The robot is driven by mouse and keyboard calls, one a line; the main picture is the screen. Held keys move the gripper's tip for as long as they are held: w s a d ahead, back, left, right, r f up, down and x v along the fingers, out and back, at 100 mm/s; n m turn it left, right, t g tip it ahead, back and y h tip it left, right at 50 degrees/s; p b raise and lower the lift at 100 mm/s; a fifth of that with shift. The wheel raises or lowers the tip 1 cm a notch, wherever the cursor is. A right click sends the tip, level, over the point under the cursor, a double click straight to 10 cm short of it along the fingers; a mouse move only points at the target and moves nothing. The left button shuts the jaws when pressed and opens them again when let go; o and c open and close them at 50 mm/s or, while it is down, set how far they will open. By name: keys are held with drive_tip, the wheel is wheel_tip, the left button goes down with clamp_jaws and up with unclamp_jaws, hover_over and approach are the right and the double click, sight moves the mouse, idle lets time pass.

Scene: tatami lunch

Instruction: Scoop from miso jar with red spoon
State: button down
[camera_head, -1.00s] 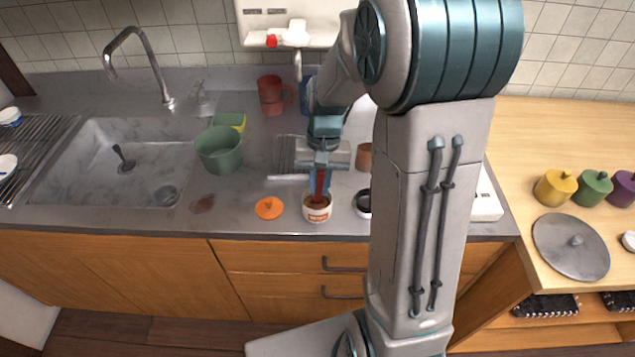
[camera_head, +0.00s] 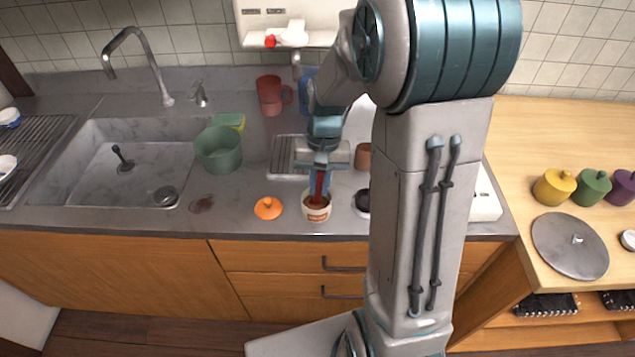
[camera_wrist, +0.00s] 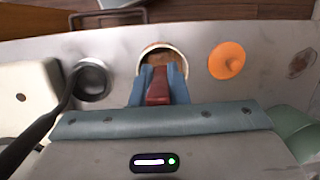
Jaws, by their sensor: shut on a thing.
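The miso jar (camera_head: 317,213) is a small white open jar with an orange-brown label, near the front edge of the counter. Brown miso shows inside its rim in the wrist view (camera_wrist: 155,52). My gripper (camera_head: 319,184) is above the jar, pointing down, shut on the red spoon (camera_head: 319,182). In the wrist view the red spoon (camera_wrist: 158,88) sits between the two blue fingers and points into the jar's mouth. The spoon's lower end is hidden, so I cannot tell how deep it is. The orange lid (camera_head: 268,207) lies on the counter left of the jar.
A round dark-rimmed thing (camera_head: 362,202) stands just right of the jar, partly behind my arm. A green pot (camera_head: 219,150) stands behind left, beside the sink (camera_head: 120,160). A red mug (camera_head: 270,97) is farther back. The counter left of the orange lid is mostly clear.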

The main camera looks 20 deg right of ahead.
drive_tip(key=shift+r+p, duration=3.3)
drive_tip(key=shift+r, duration=1)
